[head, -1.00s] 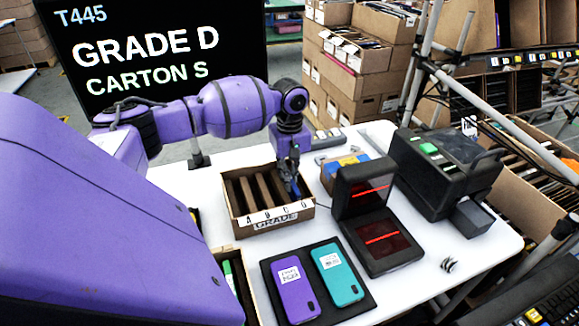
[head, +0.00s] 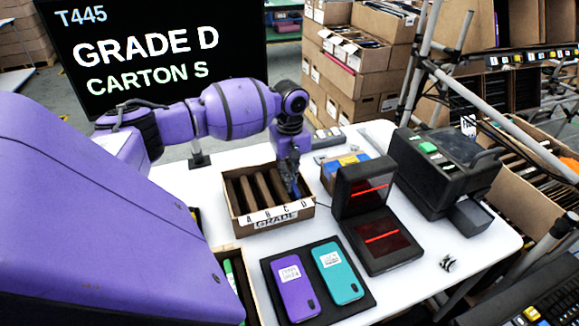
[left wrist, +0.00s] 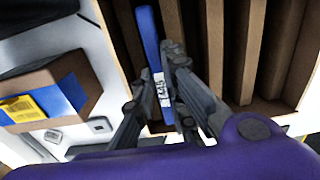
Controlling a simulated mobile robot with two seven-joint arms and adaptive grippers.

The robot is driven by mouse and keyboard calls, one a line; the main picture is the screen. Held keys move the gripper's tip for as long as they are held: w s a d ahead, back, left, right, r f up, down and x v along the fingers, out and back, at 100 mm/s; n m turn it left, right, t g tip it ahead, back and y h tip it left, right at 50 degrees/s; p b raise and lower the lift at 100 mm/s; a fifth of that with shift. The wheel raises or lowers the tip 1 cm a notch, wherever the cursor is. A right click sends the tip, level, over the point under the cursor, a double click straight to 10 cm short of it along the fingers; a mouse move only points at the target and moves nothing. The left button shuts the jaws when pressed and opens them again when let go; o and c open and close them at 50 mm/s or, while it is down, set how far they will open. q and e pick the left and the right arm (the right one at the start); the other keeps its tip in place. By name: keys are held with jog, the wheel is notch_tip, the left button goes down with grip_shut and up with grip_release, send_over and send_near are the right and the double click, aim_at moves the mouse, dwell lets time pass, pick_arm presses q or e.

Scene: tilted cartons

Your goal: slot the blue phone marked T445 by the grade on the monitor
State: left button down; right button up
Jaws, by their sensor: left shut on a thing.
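The monitor (head: 150,50) reads T445, GRADE D, CARTON S. The grade carton (head: 268,218) is a cardboard box with slots lettered A to D along its front edge. My left gripper (head: 292,180) points down into its rightmost slot, D. In the left wrist view the left gripper (left wrist: 163,105) is shut on the blue phone (left wrist: 147,35), which stands on edge in the end slot with a white label near the fingers. Most of the phone is hidden in the head view. My right gripper is out of view.
A purple phone (head: 295,288) and a teal phone (head: 338,272) lie on a black mat. A black scanner with red lines (head: 382,238) stands right of the carton, a black printer (head: 440,170) beyond. A blue-and-brown box (head: 345,165) sits close to the carton's right.

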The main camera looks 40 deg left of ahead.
pick_arm(q)
jog(key=c, duration=1.7)
grip_release()
jog(key=shift+r, duration=0.4)
notch_tip(320, 180, up, 11)
jog(key=shift+r, duration=0.15)
